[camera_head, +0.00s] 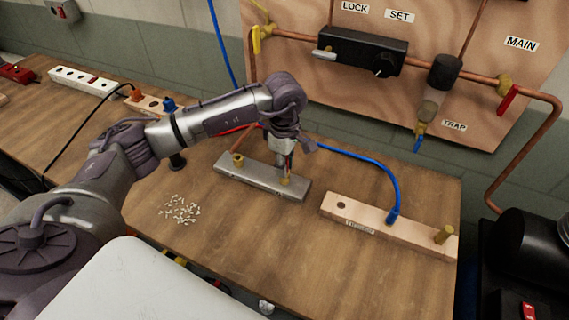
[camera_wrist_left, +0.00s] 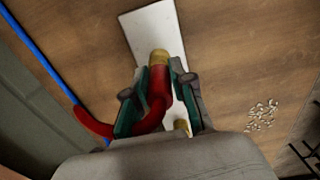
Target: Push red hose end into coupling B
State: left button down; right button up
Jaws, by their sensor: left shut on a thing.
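My left gripper (camera_head: 284,165) points down over the right end of a grey metal block on the bench. In the left wrist view the gripper (camera_wrist_left: 158,102) is shut on the red hose (camera_wrist_left: 157,92), with a green-lined finger on either side. The hose end meets a brass coupling (camera_wrist_left: 160,57) in line with it; how deep it sits I cannot tell. This coupling also shows under the gripper in the head view (camera_head: 286,181). A second brass coupling (camera_head: 238,160) stands at the block's left end. No letter B is readable on the block. My right gripper is not in view.
A wooden block (camera_head: 415,230) with a blue hose (camera_head: 372,163) in it lies to the right. Pale chips (camera_head: 180,210) lie on the bench (camera_head: 250,235) at left. The upright panel (camera_head: 465,60) with pipes and valves stands behind. The front of the bench is clear.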

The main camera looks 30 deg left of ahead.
pick_arm(q)
jog(key=shift+f+b, duration=0.4)
jog(key=shift+f, duration=0.05)
jog(key=c, duration=0.9)
grip_release()
jog(key=shift+r+p, duration=1.35)
jog(key=shift+r, duration=1.2)
jog(key=shift+r, duration=0.1)
